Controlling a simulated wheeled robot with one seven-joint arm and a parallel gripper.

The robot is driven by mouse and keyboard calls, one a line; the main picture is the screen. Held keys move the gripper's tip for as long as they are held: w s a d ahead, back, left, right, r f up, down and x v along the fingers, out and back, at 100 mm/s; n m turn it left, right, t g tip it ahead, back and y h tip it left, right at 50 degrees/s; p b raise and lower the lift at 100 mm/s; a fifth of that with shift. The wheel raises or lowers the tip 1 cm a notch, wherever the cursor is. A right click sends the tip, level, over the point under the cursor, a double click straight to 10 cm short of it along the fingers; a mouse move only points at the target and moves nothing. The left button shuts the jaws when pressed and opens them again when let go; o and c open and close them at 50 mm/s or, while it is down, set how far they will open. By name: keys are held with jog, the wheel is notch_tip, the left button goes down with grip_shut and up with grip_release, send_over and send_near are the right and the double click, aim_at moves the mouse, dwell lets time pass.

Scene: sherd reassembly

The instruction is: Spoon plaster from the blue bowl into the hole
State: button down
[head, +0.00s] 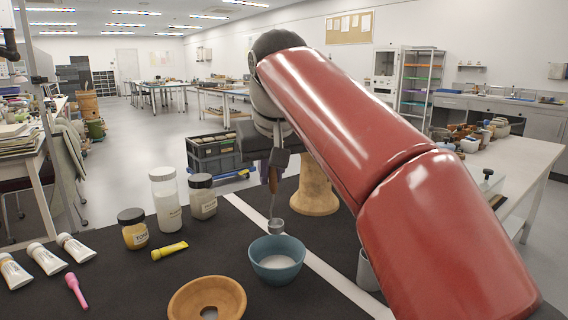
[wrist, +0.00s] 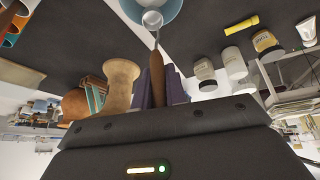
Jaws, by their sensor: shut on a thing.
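My gripper (head: 274,170) is shut on the brown handle of a metal spoon (head: 276,226), which hangs down with its cup lowest. The blue bowl (head: 264,262) holds white plaster (head: 281,263) and stands on the black table top. The spoon's cup appears over the bowl's far rim; I cannot tell whether they touch. In the wrist view the spoon cup (wrist: 152,19) overlaps the bowl (wrist: 170,10), and the handle (wrist: 157,75) runs between the dark fingers.
A tan flared vessel (head: 316,188) stands behind the bowl. A pale strip (head: 325,270) crosses the table. My red arm hides much of the right side.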

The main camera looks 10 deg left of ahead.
aim_at(272, 222)
notch_tip(272, 222, down, 2)
jog(key=shift+s+f+b, duration=0.1)
jog(key=shift+s+b, duration=0.05)
jog(key=shift+b, duration=0.2)
jog(key=shift+s+f+b, duration=0.15)
jog(key=shift+f+b, duration=0.7)
jog(key=shift+b, duration=0.25)
jog(key=shift+w+f+b, duration=0.15)
jog(key=shift+f+b, duration=0.85)
jog(key=shift+f, duration=0.5)
jog(key=shift+w+f+b, duration=0.15)
jog(key=shift+f+b, duration=0.85)
jog(key=shift+f, duration=0.5)
jog(key=shift+r, duration=0.1)
